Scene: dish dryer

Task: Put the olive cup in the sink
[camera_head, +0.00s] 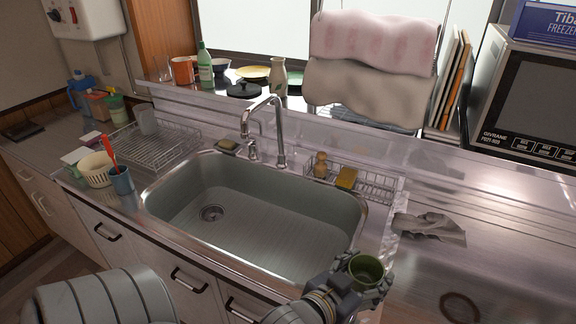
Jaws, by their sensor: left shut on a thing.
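The olive cup (366,269) is a small green round cup at the bottom right of the head view, with its opening facing up. My left gripper (352,280) is shut on it, coming from the left side of the cup. The cup is near the sink's front right corner, outside the basin as seen here. The steel sink (270,215) is in the middle of the view, its basin empty, with the drain at the left. My right gripper is not in view.
A tall faucet (277,130) stands behind the basin. A wire rack (375,187) with a yellow sponge is at the back right. A blue cup (121,181) and a white basket (95,172) stand left of the sink. A grey cloth (430,227) lies on the right counter.

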